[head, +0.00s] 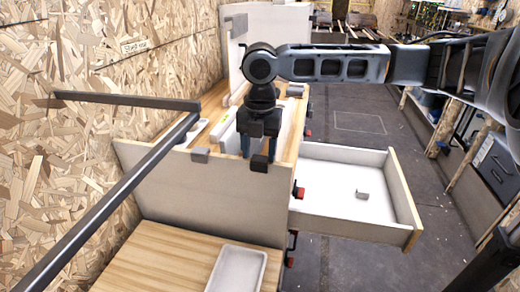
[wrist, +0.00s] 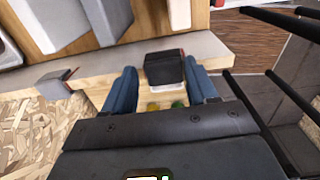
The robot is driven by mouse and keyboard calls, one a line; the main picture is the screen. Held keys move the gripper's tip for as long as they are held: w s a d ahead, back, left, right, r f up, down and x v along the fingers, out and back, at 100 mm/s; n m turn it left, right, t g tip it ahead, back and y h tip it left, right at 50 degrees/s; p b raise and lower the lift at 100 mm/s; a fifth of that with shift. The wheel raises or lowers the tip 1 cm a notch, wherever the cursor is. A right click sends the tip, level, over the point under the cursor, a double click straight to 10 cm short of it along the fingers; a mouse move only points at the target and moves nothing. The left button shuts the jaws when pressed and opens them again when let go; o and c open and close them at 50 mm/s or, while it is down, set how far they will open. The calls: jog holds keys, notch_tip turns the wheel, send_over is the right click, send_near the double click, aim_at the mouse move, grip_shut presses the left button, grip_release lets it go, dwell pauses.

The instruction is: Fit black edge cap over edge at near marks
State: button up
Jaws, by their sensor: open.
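The black edge cap (head: 259,163) is at the top edge of the pale upright board (head: 205,190), near its right end, and overlaps the near face. It also shows in the wrist view (wrist: 165,69), where it looks straight on the edge; how fully it sits cannot be told. My gripper (head: 258,152) points down over the edge. Its blue fingers stand open on either side of the cap, with a gap visible on the left in the wrist view (wrist: 162,82). Small yellow and green spots (wrist: 178,104) show between the fingers, partly hidden by my gripper.
A grey cap (head: 200,155) sits on the same edge to the left. An open white drawer (head: 335,200) with a small grey block (head: 362,194) juts out at right. A white tray (head: 237,270) lies on the lower wooden surface. A dark bar frame (head: 125,205) crosses the left.

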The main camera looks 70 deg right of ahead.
jog(key=shift+s+f, duration=0.35)
jog(key=shift+f, duration=0.25)
jog(key=shift+d+r, duration=0.1)
jog(key=shift+r, duration=0.4)
jog(key=r, duration=0.8)
jog(key=shift+w, duration=0.25)
